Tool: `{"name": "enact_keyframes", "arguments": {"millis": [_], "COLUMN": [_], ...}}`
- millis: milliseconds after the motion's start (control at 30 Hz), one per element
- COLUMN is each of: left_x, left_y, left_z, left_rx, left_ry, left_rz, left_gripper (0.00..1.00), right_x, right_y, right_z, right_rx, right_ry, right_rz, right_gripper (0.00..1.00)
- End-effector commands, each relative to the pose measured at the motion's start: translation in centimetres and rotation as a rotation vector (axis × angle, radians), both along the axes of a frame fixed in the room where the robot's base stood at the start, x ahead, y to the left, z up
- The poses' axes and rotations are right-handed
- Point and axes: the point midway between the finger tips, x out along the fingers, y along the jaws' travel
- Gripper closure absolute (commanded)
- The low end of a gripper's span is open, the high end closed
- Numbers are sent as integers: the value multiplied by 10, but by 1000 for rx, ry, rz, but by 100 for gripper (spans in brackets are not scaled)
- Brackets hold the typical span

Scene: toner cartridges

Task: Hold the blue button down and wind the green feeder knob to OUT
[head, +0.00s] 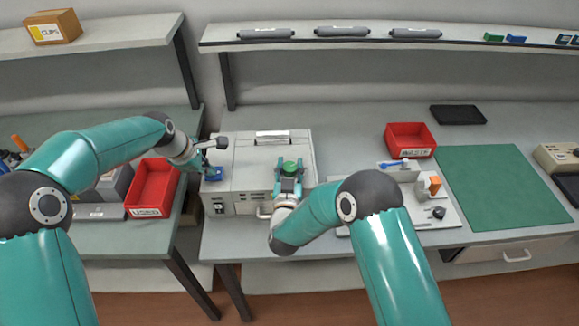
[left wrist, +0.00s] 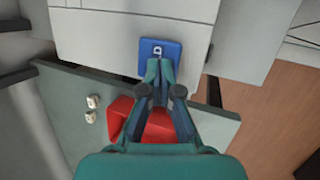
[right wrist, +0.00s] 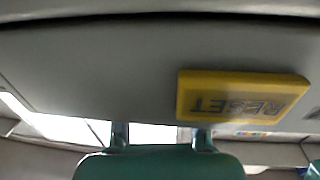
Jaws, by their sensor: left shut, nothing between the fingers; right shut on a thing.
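The blue button (head: 213,174) is on the front left of the grey machine (head: 255,152). It also shows in the left wrist view (left wrist: 158,46), bearing a white mark. My left gripper (head: 206,169) is shut and empty, its fingertips over the button's near edge. Whether the button is pressed down I cannot tell. The green knob (head: 290,166) is on the machine's right part. My right gripper (head: 289,175) is shut around the knob, a finger on each side. In the right wrist view the knob is hidden. No OUT mark is legible.
A yellow RESET block (right wrist: 243,97) is close in the right wrist view. A red bin (head: 153,187) stands left of the machine, another (head: 409,140) to the right. A white board with small parts lies beside my right forearm. The green mat (head: 500,185) is clear.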

Motion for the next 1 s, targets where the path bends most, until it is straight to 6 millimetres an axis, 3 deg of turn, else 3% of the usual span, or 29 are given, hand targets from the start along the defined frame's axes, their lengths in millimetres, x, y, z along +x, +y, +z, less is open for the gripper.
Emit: {"name": "enact_keyframes", "arguments": {"millis": [367, 400, 533, 867, 1000], "left_x": [-1, -1, -1, -1, -1], "left_y": [0, 0, 0, 0, 0], "left_z": [-3, -3, -2, -2, -2], "left_rx": [1, 1, 1, 1, 1], "left_ry": [6, 6, 6, 5, 5], "left_rz": [-1, -1, -1, -1, -1], "left_gripper": [100, 100, 100, 100, 100], "right_x": [0, 0, 0, -1, -11], "right_y": [-1, -1, -1, 0, 3], "right_z": [1, 1, 1, 0, 0], "right_rx": [2, 2, 1, 0, -1], "right_ry": [-2, -2, -2, 0, 0], "right_rz": [-31, -31, -30, -28, -26], "right_gripper": [93, 53, 32, 32, 32]}}
